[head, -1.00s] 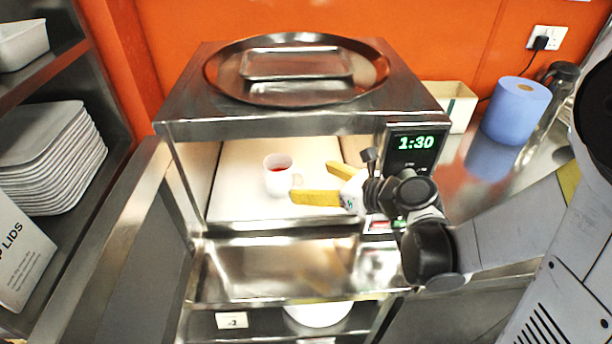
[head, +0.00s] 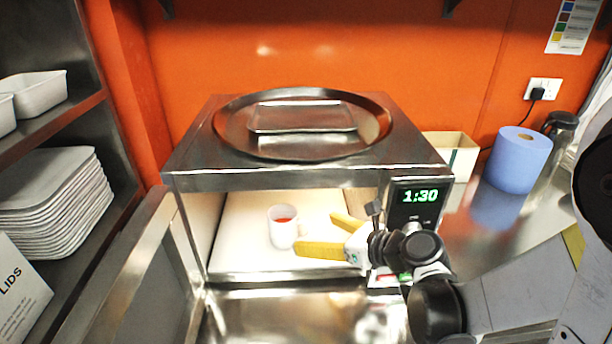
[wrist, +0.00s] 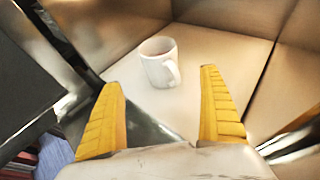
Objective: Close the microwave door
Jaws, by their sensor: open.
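The microwave (head: 280,180) is a steel box with its front open and a display reading 1:30 at its right. Its door (head: 150,275) stands swung wide open at the left in the head view. A white mug (head: 284,232) with something red in it stands upright on the pale cavity floor; it also shows in the wrist view (wrist: 158,64), handle toward the right. My gripper (head: 322,234), with yellow fingers, is open and empty at the right of the opening, pointing left, apart from the mug and far from the door.
A round steel tray (head: 230,140) with a smaller tray lies on top of the microwave. A blue paper roll (head: 518,160) and a carton (head: 455,158) stand at the right. Shelves with stacked white containers (head: 55,205) and a LIDS box (head: 20,290) are at the left.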

